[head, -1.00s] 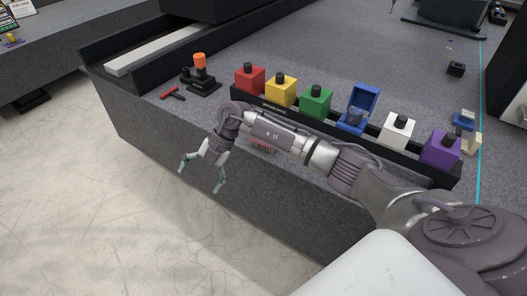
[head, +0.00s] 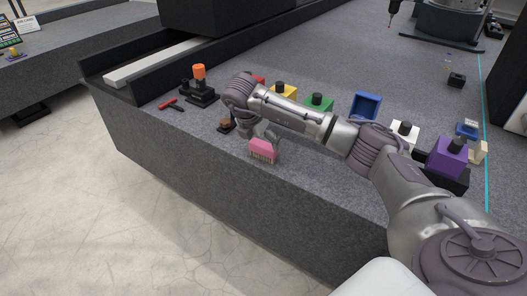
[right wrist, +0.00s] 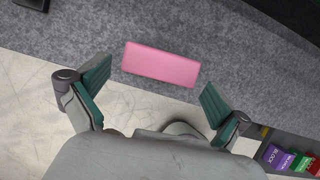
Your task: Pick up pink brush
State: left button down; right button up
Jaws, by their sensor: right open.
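The pink brush (head: 264,148) stands at the front edge of the grey granite bench (head: 330,185), with its bristles down. My right gripper (head: 256,131) is just above and behind it in the head view, partly hidden by its own arm. In the right wrist view, the brush's flat pink top (right wrist: 160,64) lies ahead of the open jaws (right wrist: 157,78), roughly centred between the two green-padded fingers. The fingers appear apart from the brush. My left gripper is not in view.
A row of coloured boxes, such as the green (head: 318,103) and purple (head: 447,157) ones, stands behind my right arm.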

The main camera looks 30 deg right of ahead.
aim_at(262, 146)
jog(key=x, duration=0.4)
jog(key=shift+s+f, duration=0.15)
jog(key=shift+f, duration=0.25)
jog(key=shift+d+f, duration=0.1)
jog(key=shift+f, duration=0.1)
jog(key=c, duration=0.8)
notch_tip(262, 146, up, 9)
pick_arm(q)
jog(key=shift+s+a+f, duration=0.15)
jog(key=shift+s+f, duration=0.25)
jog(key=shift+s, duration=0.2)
pick_arm(e)
jog(key=shift+r, duration=0.55)
